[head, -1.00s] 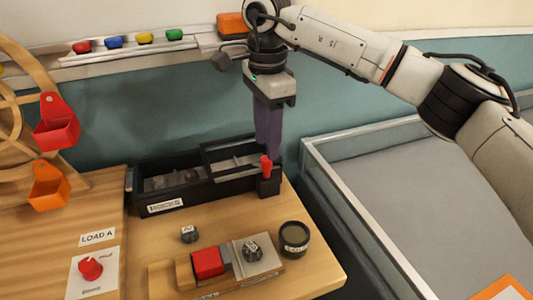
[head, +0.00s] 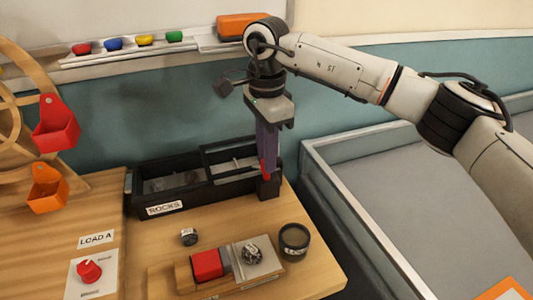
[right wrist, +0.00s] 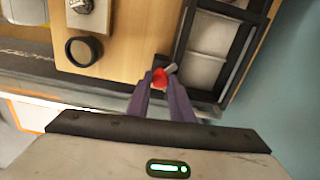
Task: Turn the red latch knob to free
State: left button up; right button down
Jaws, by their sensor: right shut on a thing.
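The red latch knob (head: 264,169) sits on a black post at the right front corner of the black ROCKS box (head: 190,190). My right gripper (head: 268,172) points down over the post, and its purple fingers are shut on the knob. In the right wrist view the red knob (right wrist: 159,77) shows between the two fingertips (right wrist: 161,86), with a grey bar beside it. Part of the knob is hidden by the fingers in the head view. My left gripper is in neither view.
Another red knob (head: 88,271) sits on the LOAD A plate. A wooden block with a red piece (head: 207,264), a dark round cup (head: 294,241) and a small grey die (head: 189,236) stand in front of the box. A railed grey table (head: 400,200) lies to the right.

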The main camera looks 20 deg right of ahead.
jog(key=shift+r+n+p, duration=0.1)
jog(key=shift+n+p, duration=0.45)
jog(key=shift+n, duration=0.15)
jog(key=shift+n+p, duration=0.55)
jog(key=shift+n, duration=0.55)
jog(key=n+p, duration=0.1)
jog(key=n, duration=0.2)
jog(key=shift+n, duration=0.8)
jog(key=c, duration=1.6)
grip_release()
jog(key=shift+o, duration=0.2)
